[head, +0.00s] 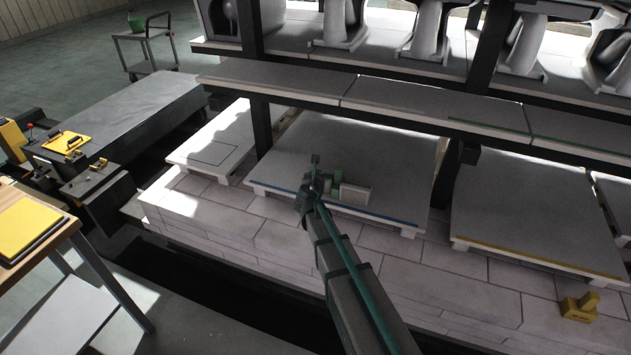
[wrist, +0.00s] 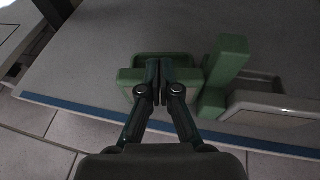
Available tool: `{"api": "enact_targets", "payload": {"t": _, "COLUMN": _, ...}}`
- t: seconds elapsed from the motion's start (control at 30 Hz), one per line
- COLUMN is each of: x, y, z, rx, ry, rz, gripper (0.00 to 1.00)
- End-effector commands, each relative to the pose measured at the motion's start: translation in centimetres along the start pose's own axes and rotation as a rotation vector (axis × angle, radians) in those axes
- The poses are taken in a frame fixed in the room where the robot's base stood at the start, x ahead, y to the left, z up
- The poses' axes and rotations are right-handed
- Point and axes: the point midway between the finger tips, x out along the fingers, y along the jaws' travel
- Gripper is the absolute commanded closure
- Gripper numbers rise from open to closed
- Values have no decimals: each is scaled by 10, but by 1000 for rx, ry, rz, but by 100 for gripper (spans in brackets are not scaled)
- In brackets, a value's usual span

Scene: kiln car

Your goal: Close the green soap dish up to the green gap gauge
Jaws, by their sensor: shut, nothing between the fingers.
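The green gap gauge (wrist: 227,62), a block with an upright arm and a foot, stands just right of the dish. Whether a thin gap is left between them is unclear. In the head view my gripper (head: 312,183) is left of the gauge (head: 337,177) and covers most of the green dish.
A pale grey dish (wrist: 270,107) sits right of the gauge, close against it; it also shows in the head view (head: 355,194). A blue strip (head: 385,214) marks the shelf's front edge. A dark post and upper shelf (head: 300,80) stand behind. The shelf's left part is clear.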

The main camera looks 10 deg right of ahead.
Motion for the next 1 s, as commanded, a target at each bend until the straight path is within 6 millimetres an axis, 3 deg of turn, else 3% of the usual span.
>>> {"api": "enact_targets", "payload": {"t": 0.1, "x": 2, "y": 0, "z": -13, "rx": -1, "ry": 2, "rz": 1, "gripper": 100}}
{"api": "enact_targets", "payload": {"t": 0.43, "x": 2, "y": -1, "z": -17, "rx": 1, "ry": 6, "rz": -2, "gripper": 100}}
{"api": "enact_targets", "payload": {"t": 0.6, "x": -10, "y": -2, "z": -22, "rx": 0, "ry": 8, "rz": -3, "gripper": 100}}
{"api": "enact_targets", "payload": {"t": 1.0, "x": -11, "y": -2, "z": -17, "rx": 2, "ry": 9, "rz": -7, "gripper": 100}}
